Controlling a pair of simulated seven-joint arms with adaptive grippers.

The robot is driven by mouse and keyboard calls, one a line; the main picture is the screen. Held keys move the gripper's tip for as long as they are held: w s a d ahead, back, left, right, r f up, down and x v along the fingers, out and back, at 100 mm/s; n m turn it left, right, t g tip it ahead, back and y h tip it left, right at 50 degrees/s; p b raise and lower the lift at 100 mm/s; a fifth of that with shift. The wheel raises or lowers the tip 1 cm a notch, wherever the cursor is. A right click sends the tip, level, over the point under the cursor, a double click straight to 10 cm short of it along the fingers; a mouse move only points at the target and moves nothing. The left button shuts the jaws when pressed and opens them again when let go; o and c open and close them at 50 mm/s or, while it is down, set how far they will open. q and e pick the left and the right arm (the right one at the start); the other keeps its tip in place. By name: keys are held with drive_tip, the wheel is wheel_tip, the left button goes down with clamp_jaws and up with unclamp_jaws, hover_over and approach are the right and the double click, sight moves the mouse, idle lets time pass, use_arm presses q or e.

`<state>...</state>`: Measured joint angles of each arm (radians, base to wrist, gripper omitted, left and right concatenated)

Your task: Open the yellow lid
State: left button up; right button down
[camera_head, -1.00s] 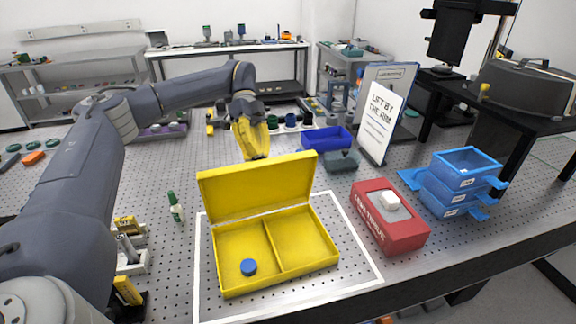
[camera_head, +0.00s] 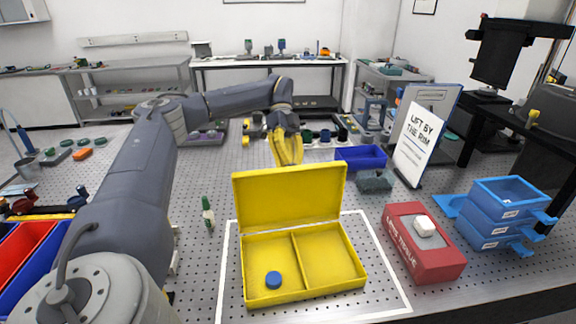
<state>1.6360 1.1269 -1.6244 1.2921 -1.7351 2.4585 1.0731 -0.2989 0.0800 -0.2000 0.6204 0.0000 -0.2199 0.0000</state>
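The yellow lid (camera_head: 289,196) stands raised, about upright, along the back edge of the yellow box (camera_head: 297,240). The box lies open inside a white outline on the perforated table. It has two compartments, and a blue round piece (camera_head: 273,279) lies in the left one. My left gripper (camera_head: 287,152), with yellow fingers, is just behind and above the lid's top edge. The fingers look close together, but their tips are too unclear to tell whether they are open. No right gripper shows.
A red box (camera_head: 424,257) with a white block on top stands to the right, near stacked blue trays (camera_head: 501,229). A sign (camera_head: 419,144) stands behind them, beside a blue bin (camera_head: 360,157). A small green bottle (camera_head: 207,213) stands left of the yellow box.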

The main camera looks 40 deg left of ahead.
use_arm(q)
drive_tip(key=shift+o, duration=0.9)
drive_tip(key=shift+w+d+f, duration=0.15)
drive_tip(key=shift+f, duration=0.45)
drive_tip(key=o, duration=0.7)
drive_tip(key=shift+a, duration=0.2)
drive_tip(key=shift+r+v, duration=0.2)
drive_tip(key=shift+v, duration=3.7)
drive_tip(key=shift+d, duration=0.2)
